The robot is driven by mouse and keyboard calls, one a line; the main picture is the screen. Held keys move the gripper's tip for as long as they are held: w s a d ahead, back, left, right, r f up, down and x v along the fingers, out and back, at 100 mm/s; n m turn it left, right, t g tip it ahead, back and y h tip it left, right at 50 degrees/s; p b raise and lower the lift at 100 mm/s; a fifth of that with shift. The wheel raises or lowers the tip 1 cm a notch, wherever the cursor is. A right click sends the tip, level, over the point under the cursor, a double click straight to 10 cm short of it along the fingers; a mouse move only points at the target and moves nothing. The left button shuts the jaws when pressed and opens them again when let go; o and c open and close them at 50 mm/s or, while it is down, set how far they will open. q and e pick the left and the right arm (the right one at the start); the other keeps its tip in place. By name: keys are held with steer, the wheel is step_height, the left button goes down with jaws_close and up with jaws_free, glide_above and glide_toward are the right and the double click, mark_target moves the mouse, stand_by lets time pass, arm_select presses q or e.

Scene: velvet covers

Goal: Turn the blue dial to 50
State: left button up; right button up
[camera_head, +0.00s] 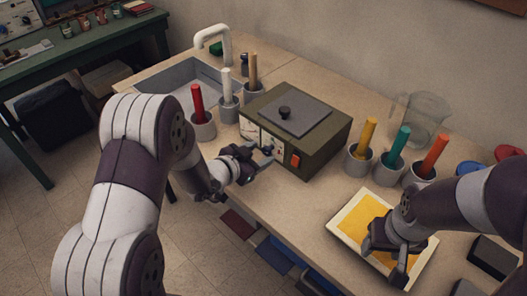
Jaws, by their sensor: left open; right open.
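A dark olive box (318,151) with a grey lid and a black top knob stands on the table. Its front has pale gauge panels (249,133), a small dark blue dial (267,150) and a red-orange switch (295,161). My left gripper (266,160) is open at the box's front, with its fingertips close to the dial. I cannot tell whether they touch it. The dial's pointer and scale are too small to read. My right gripper (388,266) is open above a pale tray (345,211) with a yellow bottom at the front right.
Grey cups with red (197,101), white and tan sticks stand left of the box, by a sink (180,78) with a white tap. Cups with yellow (368,132), teal and orange sticks and a clear jug (422,112) stand to the right. Open drawers (275,252) show below the table's front edge.

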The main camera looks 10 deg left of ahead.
mark_target(269, 150)
arm_select(q)
steer(key=shift+x, duration=0.85)
arm_select(e)
steer(key=shift+s, duration=0.25)
arm_select(q)
steer(key=shift+w+d+f, duration=0.15)
steer(key=shift+w, duration=0.15)
arm_select(e)
steer(key=shift+w, duration=0.2)
arm_select(q)
steer(key=shift+s, duration=0.1)
steer(key=c, duration=1.1)
arm_select(e)
steer(key=shift+s, duration=0.1)
arm_select(q)
steer(key=shift+o, duration=0.2)
arm_select(e)
steer(key=shift+r, duration=0.15)
